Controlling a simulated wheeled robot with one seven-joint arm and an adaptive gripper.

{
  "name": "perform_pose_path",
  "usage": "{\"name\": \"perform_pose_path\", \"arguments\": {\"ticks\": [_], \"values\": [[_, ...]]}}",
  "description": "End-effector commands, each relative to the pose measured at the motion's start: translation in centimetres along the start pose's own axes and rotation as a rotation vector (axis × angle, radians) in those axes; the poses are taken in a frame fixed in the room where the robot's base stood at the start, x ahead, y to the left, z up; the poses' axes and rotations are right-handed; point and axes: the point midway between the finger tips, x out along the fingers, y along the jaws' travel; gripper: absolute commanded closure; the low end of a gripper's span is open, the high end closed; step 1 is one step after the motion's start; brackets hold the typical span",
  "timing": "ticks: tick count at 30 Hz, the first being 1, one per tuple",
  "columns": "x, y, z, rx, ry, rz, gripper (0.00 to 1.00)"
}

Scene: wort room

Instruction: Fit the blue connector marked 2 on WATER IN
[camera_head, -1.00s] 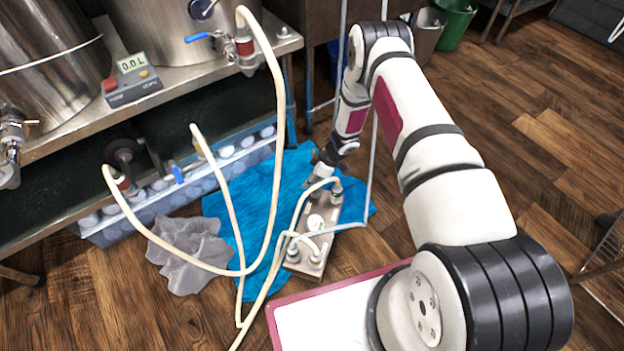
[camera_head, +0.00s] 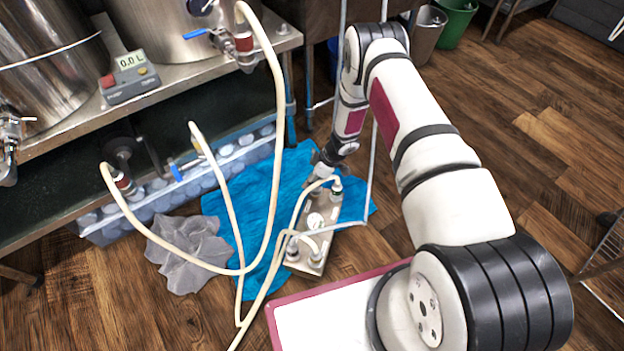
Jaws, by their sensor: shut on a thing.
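My gripper (camera_head: 313,180) points down at the far left corner of the plate chiller (camera_head: 318,222), a flat metal block with fittings at its corners. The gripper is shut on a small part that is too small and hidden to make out. I cannot make out the blue connector, its mark 2 or the WATER IN label. Whether the held part touches a port is unclear.
The chiller lies on a blue cloth (camera_head: 262,205) on the wooden floor. A grey cloth (camera_head: 190,252) lies to the left. A steel stand with kettles (camera_head: 165,30) and hanging hoses is behind.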

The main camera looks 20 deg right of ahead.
Motion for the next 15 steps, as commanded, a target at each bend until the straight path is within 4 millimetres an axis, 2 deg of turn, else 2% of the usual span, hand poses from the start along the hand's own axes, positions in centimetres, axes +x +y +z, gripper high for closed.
{"name": "perform_pose_path", "arguments": {"ticks": [15], "values": [[0.91, 0.08, 0.38, 0.0, 0.0, 0.001, 1.0]]}}
